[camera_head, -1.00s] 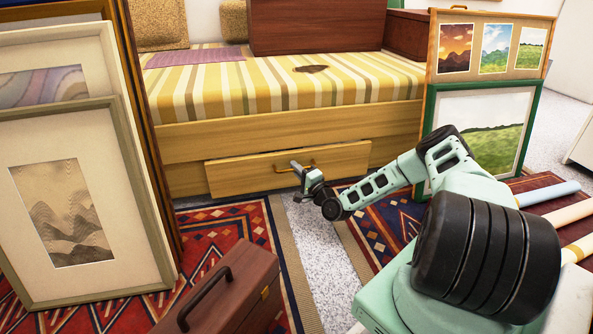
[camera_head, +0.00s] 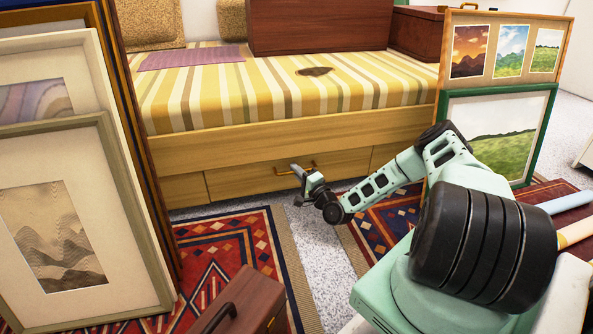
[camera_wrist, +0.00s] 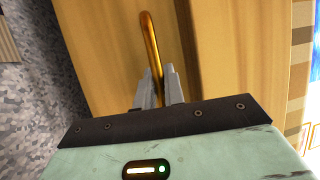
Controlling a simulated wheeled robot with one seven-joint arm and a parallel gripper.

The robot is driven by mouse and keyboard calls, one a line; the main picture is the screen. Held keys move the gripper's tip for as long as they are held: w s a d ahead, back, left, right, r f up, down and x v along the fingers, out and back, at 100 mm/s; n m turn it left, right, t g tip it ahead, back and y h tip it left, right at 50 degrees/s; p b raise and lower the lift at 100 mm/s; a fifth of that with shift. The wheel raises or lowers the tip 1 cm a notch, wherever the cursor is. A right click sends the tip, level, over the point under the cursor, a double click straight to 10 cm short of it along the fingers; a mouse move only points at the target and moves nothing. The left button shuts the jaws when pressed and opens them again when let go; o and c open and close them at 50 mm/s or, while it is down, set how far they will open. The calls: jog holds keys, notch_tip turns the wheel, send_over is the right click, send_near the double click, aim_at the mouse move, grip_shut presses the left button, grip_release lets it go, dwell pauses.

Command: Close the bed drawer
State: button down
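The bed drawer (camera_head: 240,180) is a light wood front low in the side of the bed (camera_head: 270,145). Its face looks flush or nearly flush with the panels beside it. A brass bar handle (camera_head: 312,165) is at its middle. The handle's lower end is hidden by the fingers and the gripper body.
Framed prints lean at the left (camera_head: 60,240) and at the right (camera_head: 495,130) of the bed. A brown case (camera_head: 245,305) stands on the patterned rug (camera_head: 225,240) in front. A strip of grey carpet (camera_head: 310,245) is clear before the drawer.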

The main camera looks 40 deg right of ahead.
jog(key=c, duration=1.5)
grip_release()
jog(key=shift+w+d, duration=0.1)
jog(key=shift+w, duration=0.05)
jog(key=s+f+p, duration=0.2)
jog(key=s+p, duration=0.6)
jog(key=s, duration=0.9)
jog(key=shift+a+f, duration=0.35)
jog(key=shift+a, duration=0.05)
jog(key=shift+s, duration=0.1)
